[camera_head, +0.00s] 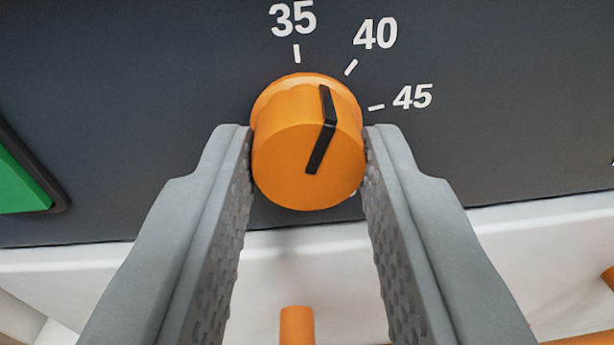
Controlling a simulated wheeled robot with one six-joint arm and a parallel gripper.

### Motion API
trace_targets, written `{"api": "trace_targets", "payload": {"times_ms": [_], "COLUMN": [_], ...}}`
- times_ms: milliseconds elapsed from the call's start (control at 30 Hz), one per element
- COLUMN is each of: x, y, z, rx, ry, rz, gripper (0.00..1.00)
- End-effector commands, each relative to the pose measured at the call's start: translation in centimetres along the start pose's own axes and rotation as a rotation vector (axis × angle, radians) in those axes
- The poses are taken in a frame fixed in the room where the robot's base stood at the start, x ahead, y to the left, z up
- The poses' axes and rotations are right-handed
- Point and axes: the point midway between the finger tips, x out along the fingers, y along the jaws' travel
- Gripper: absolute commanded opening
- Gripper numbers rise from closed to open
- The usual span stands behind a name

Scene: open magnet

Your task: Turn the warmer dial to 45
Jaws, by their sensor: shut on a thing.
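The warmer dial (285,155) is an orange round knob on a dark panel, with a black pointer line across its face and side. The pointer aims up and slightly right, between the 35 mark and the 40 mark. The 45 mark (412,97) is white, to the upper right of the dial. My gripper (308,140) is shut on the dial, with one grey finger at its left side and one at its right.
A green thing (20,185) in a dark frame is at the left edge of the panel. Below the panel is a white surface (270,265). An orange peg-like piece (297,326) shows below, between the fingers, with more orange parts at the lower right.

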Motion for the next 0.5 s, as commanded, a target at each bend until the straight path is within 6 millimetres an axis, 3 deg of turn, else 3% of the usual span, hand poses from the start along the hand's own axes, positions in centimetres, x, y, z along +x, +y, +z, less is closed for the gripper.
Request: {"api": "trace_targets", "payload": {"times_ms": [500], "x": [-0.02], "y": [0.02], "z": [-0.07], "rx": [0.489], "ry": [-0.019], "rz": [-0.005], "gripper": [0.06]}}
